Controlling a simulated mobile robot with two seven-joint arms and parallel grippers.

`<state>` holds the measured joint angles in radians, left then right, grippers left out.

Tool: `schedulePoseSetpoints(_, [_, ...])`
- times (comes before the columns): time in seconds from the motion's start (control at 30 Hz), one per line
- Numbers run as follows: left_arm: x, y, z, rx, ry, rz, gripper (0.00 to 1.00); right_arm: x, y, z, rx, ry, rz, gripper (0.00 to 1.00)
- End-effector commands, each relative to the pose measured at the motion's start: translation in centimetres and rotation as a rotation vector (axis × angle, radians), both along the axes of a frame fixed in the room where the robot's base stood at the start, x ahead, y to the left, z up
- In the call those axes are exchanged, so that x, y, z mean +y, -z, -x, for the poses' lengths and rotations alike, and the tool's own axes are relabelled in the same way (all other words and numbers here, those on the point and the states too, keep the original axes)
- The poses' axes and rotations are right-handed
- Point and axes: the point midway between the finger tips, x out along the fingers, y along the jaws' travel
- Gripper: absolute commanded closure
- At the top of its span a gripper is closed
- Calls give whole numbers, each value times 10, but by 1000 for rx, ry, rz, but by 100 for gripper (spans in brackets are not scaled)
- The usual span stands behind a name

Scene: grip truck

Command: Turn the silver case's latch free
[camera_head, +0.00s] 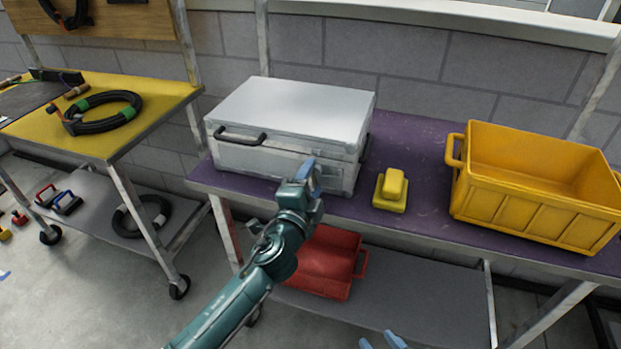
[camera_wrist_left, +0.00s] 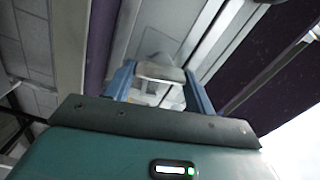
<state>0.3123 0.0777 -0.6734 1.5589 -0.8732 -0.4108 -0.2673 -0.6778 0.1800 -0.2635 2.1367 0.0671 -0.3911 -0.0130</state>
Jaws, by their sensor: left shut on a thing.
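The silver case (camera_head: 290,105) sits closed on the purple-topped table (camera_head: 425,150), with a dark handle (camera_head: 241,136) on its front. My left gripper (camera_head: 308,176) is at the right part of the case's front face. In the left wrist view, its blue fingers (camera_wrist_left: 159,80) are on either side of a pale grey latch (camera_wrist_left: 160,72), and they are shut on it. The head view hides the latch behind my gripper. Only the two blue fingertips of my right gripper (camera_head: 381,342) show at the bottom edge, apart with nothing visible between them.
A yellow block-like object (camera_head: 393,188) stands right of the case, and a yellow crate (camera_head: 535,215) further right. A red bin (camera_head: 325,265) is on the shelf below. A yellow-topped cart (camera_head: 150,92) with a coiled cable (camera_head: 103,112) stands left. Purple tabletop is bare around the yellow object.

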Motion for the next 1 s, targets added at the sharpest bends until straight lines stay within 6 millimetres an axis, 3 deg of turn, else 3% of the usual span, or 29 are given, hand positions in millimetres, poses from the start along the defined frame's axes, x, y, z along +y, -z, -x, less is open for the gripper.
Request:
schedulePoseSetpoints(0.4, [0, 0, 0, -61, 1, -186, 68, -1, -7, -1, -5, -5, 12, 64])
schedulePoseSetpoints(0.97, [0, 1, 0, -72, 1, -217, 68, -1, -7, -1, -7, -5, 13, 64])
schedulePoseSetpoints(1.0, [0, 1, 0, -72, 1, -217, 44, -1, -7, -2, -7, -5, 13, 64])
